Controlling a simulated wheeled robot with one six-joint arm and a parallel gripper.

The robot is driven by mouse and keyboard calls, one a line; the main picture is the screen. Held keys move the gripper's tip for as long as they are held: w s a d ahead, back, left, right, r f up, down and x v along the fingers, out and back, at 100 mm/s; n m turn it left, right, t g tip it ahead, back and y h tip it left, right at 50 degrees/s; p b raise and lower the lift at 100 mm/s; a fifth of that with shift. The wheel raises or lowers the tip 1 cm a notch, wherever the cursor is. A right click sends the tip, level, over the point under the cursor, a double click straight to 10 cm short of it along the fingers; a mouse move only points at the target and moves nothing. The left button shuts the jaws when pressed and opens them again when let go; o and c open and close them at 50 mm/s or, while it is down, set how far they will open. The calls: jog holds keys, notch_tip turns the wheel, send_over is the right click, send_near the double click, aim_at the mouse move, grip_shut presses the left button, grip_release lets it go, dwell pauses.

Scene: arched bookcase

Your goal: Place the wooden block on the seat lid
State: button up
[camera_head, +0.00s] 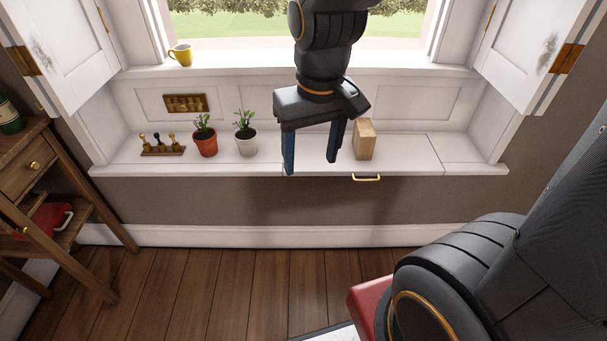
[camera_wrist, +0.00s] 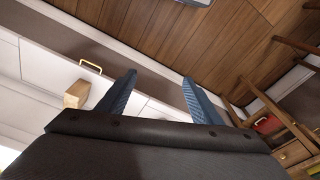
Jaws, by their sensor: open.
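The wooden block (camera_head: 363,140) is a light tan upright block standing on the white window seat. It stands on the seat lid (camera_head: 405,151), the section with a brass handle (camera_head: 367,177) at its front edge. My gripper (camera_head: 310,162) is to the left of the block, fingers pointing down, open and empty, apart from the block. In the wrist view the block (camera_wrist: 77,94) lies left of my gripper (camera_wrist: 160,95), outside the two blue fingers. The handle also shows there (camera_wrist: 91,66).
A white potted plant (camera_head: 245,138), a terracotta potted plant (camera_head: 205,140) and a small rack of pegs (camera_head: 163,145) stand on the seat's left side. A yellow mug (camera_head: 181,54) is on the sill. Open shutters (camera_head: 532,48) flank the window. A wooden side table (camera_head: 30,165) stands at left.

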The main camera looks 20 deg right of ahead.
jog(key=s+a+r+n+g, duration=0.1)
jog(key=s+a+r, duration=0.1)
jog(key=s+a, duration=0.2)
jog(key=s, duration=0.3)
jog(key=shift+s, duration=0.25)
jog(key=shift+r, duration=0.1)
jog(key=d+r+m+p, duration=0.2)
jog(key=d+r+p, duration=0.6)
jog(key=p, duration=0.7)
jog(key=shift+d+p, duration=0.3)
dwell(0.6)
